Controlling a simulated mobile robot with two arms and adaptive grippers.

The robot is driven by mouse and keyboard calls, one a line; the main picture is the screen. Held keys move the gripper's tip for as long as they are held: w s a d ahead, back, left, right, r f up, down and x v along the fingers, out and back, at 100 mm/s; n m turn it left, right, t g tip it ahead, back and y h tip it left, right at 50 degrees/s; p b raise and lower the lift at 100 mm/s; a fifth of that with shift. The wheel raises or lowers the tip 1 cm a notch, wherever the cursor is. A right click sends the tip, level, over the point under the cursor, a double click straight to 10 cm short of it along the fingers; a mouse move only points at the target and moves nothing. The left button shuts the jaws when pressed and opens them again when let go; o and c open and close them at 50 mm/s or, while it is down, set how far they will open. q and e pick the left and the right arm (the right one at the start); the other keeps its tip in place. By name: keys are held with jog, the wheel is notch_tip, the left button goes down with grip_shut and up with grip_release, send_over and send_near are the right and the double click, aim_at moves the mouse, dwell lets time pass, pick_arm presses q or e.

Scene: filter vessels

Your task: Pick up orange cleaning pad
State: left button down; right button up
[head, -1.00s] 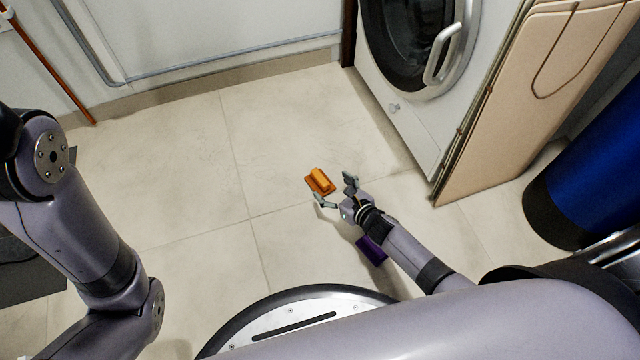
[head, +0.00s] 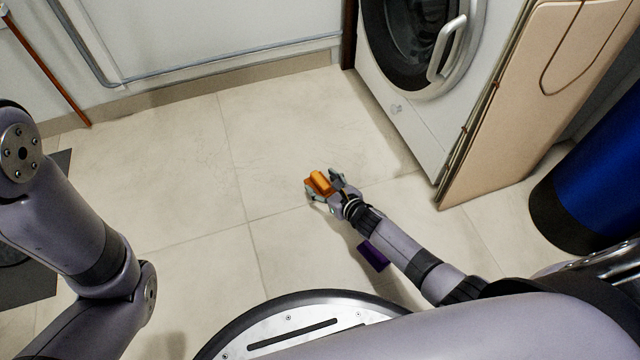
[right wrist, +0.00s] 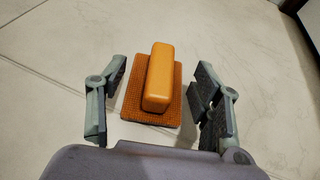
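The orange cleaning pad (head: 319,183) lies on the tiled floor in the middle of the head view, with a raised orange block handle on a flat textured base. In the right wrist view the pad (right wrist: 158,82) lies between the fingers of my right gripper (right wrist: 160,95), with a gap on each side. The right gripper (head: 325,190) is open around the near part of the pad, with no clear contact. My left arm shows at the left of the head view, but its gripper is not in the picture.
A purple object (head: 373,256) lies on the floor beside my right forearm. A washing machine (head: 408,95) and a leaning beige board (head: 515,115) stand at the right, with a blue cylinder (head: 597,165) beyond. The floor left of the pad is clear.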

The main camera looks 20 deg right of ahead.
jog(key=c, duration=1.1)
jog(key=shift+r, duration=0.1)
